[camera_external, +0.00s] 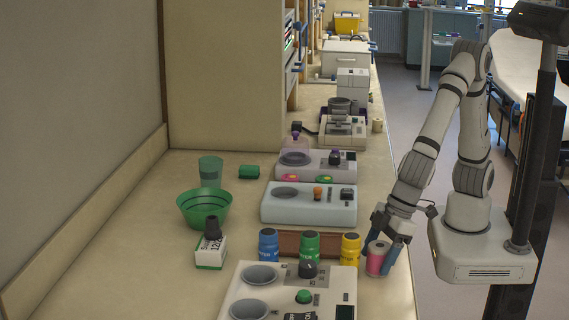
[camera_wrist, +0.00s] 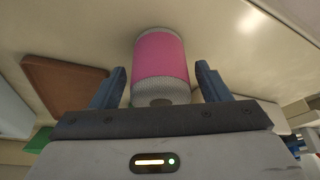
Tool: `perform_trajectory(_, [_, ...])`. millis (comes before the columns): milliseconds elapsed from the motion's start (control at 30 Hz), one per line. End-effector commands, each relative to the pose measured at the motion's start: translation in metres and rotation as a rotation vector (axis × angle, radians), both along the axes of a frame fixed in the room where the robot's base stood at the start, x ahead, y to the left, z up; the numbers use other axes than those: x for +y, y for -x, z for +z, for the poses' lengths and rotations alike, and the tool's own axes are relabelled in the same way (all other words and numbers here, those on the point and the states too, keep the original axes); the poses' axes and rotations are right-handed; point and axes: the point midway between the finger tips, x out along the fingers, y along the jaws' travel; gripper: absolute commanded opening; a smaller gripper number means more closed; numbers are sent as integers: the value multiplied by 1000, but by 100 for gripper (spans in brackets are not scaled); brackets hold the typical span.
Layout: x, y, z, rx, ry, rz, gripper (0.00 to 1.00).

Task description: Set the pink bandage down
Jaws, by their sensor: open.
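The pink bandage (camera_external: 376,258) is a pink roll with pale ends, upright on the counter near its right edge. In the wrist view the pink bandage (camera_wrist: 160,62) lies between the two blue fingers, with a visible gap on each side. My gripper (camera_external: 384,254) is open around the bandage, low over the counter. It also shows in the wrist view (camera_wrist: 162,80), with both fingers apart from the roll.
White devices (camera_external: 308,204) stand behind and in front. A green bowl (camera_external: 204,208) is farther left. The counter's right edge is close.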

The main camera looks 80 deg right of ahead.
Motion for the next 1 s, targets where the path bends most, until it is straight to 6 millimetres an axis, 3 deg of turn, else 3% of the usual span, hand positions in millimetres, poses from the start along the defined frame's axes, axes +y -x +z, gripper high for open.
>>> perform_trajectory(300, [-11, 23, 64, -4, -6, 2, 70])
perform_trajectory(500, [-17, 35, 94, -2, -5, 2, 70])
perform_trajectory(700, [-20, 39, 106, -1, -3, 1, 70])
perform_trajectory(1000, [-29, 34, 107, 2, 1, -10, 70])
